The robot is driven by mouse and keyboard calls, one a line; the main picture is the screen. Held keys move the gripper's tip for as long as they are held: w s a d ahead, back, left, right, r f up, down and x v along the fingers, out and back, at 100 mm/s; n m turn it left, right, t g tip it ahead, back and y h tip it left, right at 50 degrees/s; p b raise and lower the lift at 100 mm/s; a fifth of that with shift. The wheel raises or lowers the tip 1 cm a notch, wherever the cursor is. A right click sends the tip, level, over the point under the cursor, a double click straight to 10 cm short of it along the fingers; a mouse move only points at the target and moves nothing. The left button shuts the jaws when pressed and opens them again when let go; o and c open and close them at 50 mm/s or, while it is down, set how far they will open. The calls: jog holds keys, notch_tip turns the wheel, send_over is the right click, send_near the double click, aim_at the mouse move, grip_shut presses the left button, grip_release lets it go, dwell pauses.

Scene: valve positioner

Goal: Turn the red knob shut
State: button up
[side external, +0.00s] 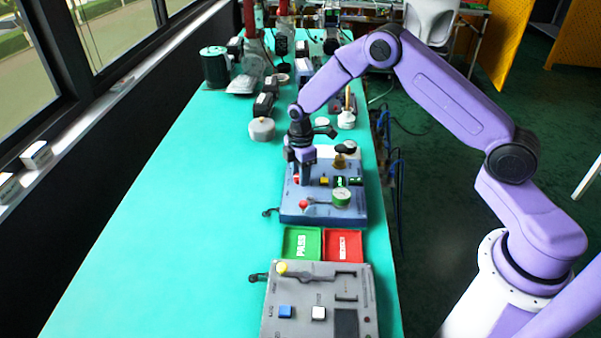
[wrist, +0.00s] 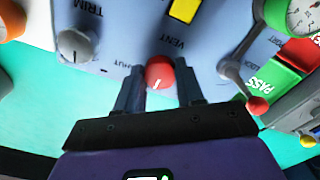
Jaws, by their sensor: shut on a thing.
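The red knob (wrist: 160,70) is in the wrist view, on the blue-grey panel (wrist: 130,25) near the upside-down words VENT and SHUT. A short white mark shows on it, towards the lower side of the picture. My gripper (wrist: 159,88) has one finger on each side of the knob and is shut on it. In the side external view my gripper (side external: 302,183) points down at the left part of the blue panel (side external: 290,212).
A grey TRIM knob (wrist: 76,46) and a red-tipped lever (wrist: 257,105) flank the red knob. A gauge (side external: 341,196) stands on the panel. Green PASS (side external: 302,243) and red (side external: 343,246) trays and a grey panel (side external: 300,297) lie nearer. The table's left side is clear.

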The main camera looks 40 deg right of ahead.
jog(key=m, duration=0.8)
jog(key=shift+m, duration=0.4)
jog(key=m, duration=0.4)
jog(key=shift+a, duration=0.1)
jog(key=shift+m, duration=2.5)
jog(key=o, duration=1)
jog(key=shift+o, duration=0.2)
jog(key=shift+r, duration=0.15)
notch_tip(320, 180, up, 17)
